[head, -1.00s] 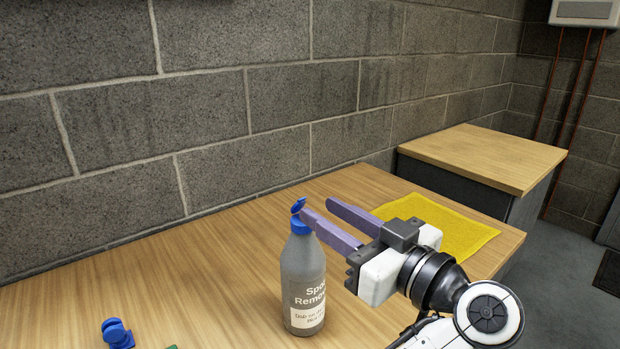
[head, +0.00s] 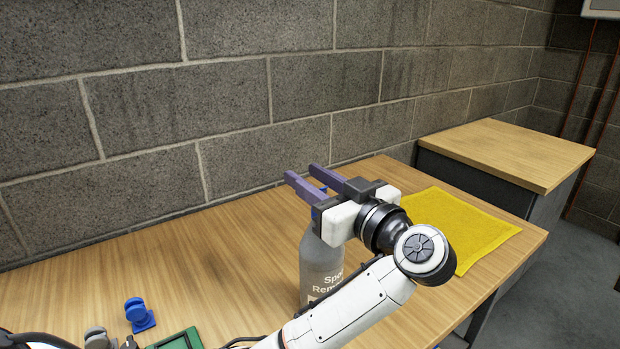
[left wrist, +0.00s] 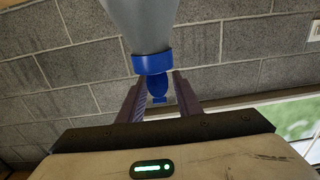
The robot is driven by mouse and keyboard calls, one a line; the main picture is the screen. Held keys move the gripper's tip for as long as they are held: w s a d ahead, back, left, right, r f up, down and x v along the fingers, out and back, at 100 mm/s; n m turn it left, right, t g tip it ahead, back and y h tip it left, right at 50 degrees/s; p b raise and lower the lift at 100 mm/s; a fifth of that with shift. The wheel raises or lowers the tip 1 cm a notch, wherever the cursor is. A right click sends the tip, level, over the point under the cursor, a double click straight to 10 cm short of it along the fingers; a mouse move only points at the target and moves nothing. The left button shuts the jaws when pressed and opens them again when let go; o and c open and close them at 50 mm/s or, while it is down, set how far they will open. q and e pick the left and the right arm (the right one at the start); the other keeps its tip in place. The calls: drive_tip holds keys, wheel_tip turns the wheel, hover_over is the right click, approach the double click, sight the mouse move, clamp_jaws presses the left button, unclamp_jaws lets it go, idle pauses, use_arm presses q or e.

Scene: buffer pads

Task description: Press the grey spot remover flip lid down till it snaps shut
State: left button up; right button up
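The grey spot remover bottle (head: 318,268) stands upright on the wooden table, partly behind my left arm. Its blue cap (head: 316,222) is mostly hidden by my left gripper in the head view. In the left wrist view the bottle (left wrist: 140,22) appears inverted, with its blue collar (left wrist: 153,64) and the blue flip lid (left wrist: 158,90) standing open off the collar. My left gripper (head: 302,173) is at cap height, fingers apart. The lid lies between the fingers in the left wrist view, with visible gaps on both sides. My right gripper is not in view.
A yellow cloth (head: 455,228) lies right of the bottle. A blue part (head: 139,315), a grey part (head: 97,338) and a green tray (head: 180,340) are at the front left. A block wall stands behind the table.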

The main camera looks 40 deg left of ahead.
use_arm(q)
clamp_jaws()
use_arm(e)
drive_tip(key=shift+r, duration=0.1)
use_arm(q)
drive_tip(key=y+p, duration=0.2)
drive_tip(key=shift+s+d+r+t+p, duration=0.2)
drive_tip(key=shift+d+t+p, duration=0.1)
drive_tip(key=shift+d+p, duration=0.1)
drive_tip(key=shift+d+y+p, duration=0.3)
drive_tip(key=shift+y+p, duration=0.1)
drive_tip(key=shift+y, duration=0.4)
drive_tip(key=shift+s+d+f+t+y, duration=0.1)
drive_tip(key=shift+d+t+y, duration=0.2)
drive_tip(key=shift+y, duration=0.5)
drive_tip(key=shift+s+d+f+t+y, duration=0.1)
drive_tip(key=shift+d+t+y, duration=0.2)
drive_tip(key=shift+y, duration=0.5)
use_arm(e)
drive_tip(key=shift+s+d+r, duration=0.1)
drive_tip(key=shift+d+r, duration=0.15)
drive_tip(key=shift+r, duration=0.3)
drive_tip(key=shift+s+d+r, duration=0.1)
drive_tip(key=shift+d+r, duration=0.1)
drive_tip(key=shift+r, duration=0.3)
